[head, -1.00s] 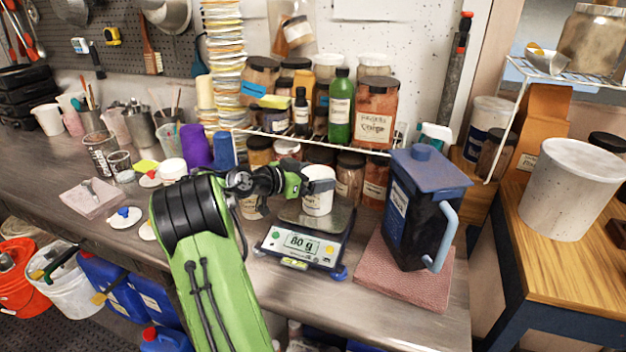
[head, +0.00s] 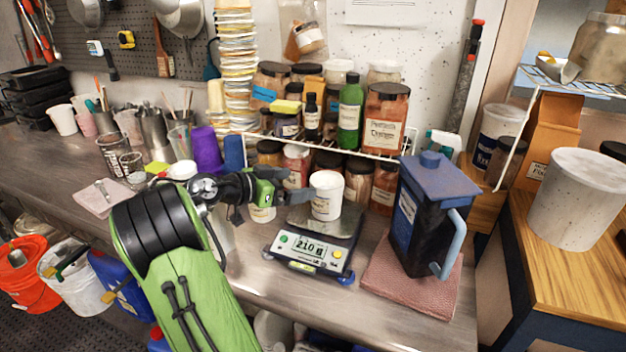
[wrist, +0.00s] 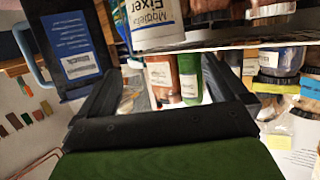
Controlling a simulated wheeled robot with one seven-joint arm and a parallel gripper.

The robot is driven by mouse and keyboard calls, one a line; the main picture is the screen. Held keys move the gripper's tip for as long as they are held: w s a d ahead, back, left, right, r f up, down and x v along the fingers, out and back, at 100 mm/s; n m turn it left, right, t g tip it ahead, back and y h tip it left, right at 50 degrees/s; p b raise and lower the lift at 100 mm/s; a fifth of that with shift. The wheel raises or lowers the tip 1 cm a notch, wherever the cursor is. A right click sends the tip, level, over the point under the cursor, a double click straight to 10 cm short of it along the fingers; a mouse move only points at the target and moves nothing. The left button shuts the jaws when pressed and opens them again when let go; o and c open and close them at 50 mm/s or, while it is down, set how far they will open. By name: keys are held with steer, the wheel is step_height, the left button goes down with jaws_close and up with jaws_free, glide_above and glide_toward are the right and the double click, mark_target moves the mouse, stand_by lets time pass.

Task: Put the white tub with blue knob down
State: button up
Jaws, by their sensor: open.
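A white tub (head: 326,196) with a paper label stands upright on the pan of the digital scale (head: 306,256). I see no blue knob on it from here. My gripper (head: 300,194) is just left of the tub, with its fingers open and apart from it as far as I can tell. In the wrist view the open fingers (wrist: 160,90) frame jars farther back. A white labelled tub (wrist: 156,22) shows at the top of that view, beyond the fingers and not between them. The scale display reads about 210 g.
A dark blue lidded jug (head: 425,218) stands on a folded pink cloth (head: 385,285) right of the scale. A wire rack (head: 380,148) with jars is close behind. Cups and tools (head: 150,125) crowd the bench at left. Bare bench lies before the scale.

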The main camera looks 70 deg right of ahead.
steer(key=w+a+n+t+y, duration=0.2)
steer(key=w+a+n+t, duration=0.3)
steer(key=a, duration=0.5)
steer(key=w+a+n+t+y, duration=0.2)
steer(key=w+a+n+t, duration=0.35)
steer(key=a, duration=0.45)
steer(key=s+a+n+t+y, duration=0.1)
steer(key=s+a+n+y, duration=0.1)
steer(key=a+n, duration=0.3)
steer(key=s+a+f+n+t+y, duration=0.1)
steer(key=s+a+n+y, duration=0.2)
steer(key=a, duration=0.8)
steer(key=s+a+f+n+t+y, duration=0.1)
steer(key=s+a+n, duration=0.3)
steer(key=a, duration=0.5)
steer(key=n+y, duration=0.1)
steer(key=n, duration=0.1)
steer(key=shift+s+f+n+t+y, duration=0.2)
steer(key=shift+s+n+t+y, duration=0.1)
steer(key=shift+n+t+y, duration=0.1)
steer(key=shift+d+r+p, duration=0.1)
steer(key=shift+r+p, duration=2.85)
steer(key=shift+p, duration=0.1)
